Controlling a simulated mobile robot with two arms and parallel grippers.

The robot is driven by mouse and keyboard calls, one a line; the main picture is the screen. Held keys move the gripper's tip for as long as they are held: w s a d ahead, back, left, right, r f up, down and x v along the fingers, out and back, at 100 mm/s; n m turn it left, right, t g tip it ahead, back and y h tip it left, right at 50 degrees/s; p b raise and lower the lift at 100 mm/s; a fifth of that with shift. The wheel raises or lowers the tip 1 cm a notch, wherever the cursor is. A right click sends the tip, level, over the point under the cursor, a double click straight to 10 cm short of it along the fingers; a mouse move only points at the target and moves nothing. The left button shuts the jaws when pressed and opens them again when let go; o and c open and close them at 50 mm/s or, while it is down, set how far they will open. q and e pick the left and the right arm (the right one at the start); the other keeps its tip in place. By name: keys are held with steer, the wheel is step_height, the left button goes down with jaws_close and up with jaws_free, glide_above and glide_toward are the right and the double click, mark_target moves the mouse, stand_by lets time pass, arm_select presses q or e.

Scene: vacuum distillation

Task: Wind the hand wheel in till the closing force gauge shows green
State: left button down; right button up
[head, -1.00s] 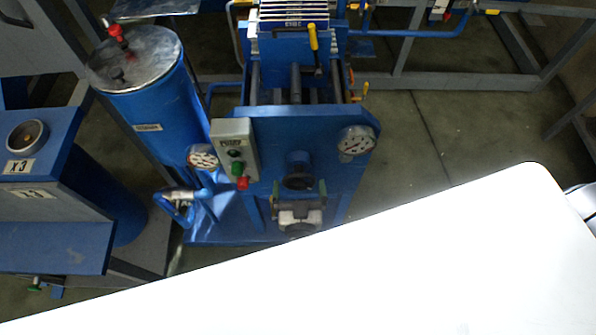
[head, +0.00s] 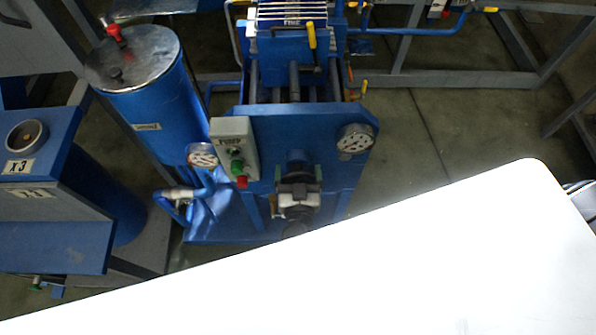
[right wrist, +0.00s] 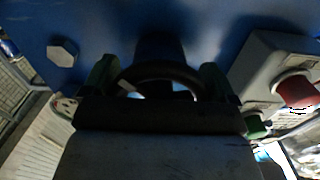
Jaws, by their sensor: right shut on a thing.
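The dark hand wheel (head: 298,177) is on the front of the blue press, below its blue hub, partly hidden by my gripper. Its dark rim (right wrist: 160,71) arches across the right wrist view. My right gripper (head: 299,184) is shut on the wheel, one green-padded finger at each side; its fingers also flank the rim in the right wrist view (right wrist: 158,80). A round white dial gauge (head: 355,138) sits at the press plate's upper right. Its needle and colours are too small to read. My left gripper is not in view.
A grey control box (head: 233,145) with green and red buttons is close left of the wheel. Another dial (head: 202,155) is further left, near a blue tank (head: 150,95) with a metal lid. A white surface (head: 400,260) fills the lower foreground. Open floor lies right of the press.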

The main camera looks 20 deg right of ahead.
steer(key=shift+m, duration=1.2)
steer(key=o, duration=0.7)
steer(key=shift+c, duration=0.2)
steer(key=v, duration=1.1)
steer(key=shift+b, duration=0.35)
steer(key=shift+w, duration=0.1)
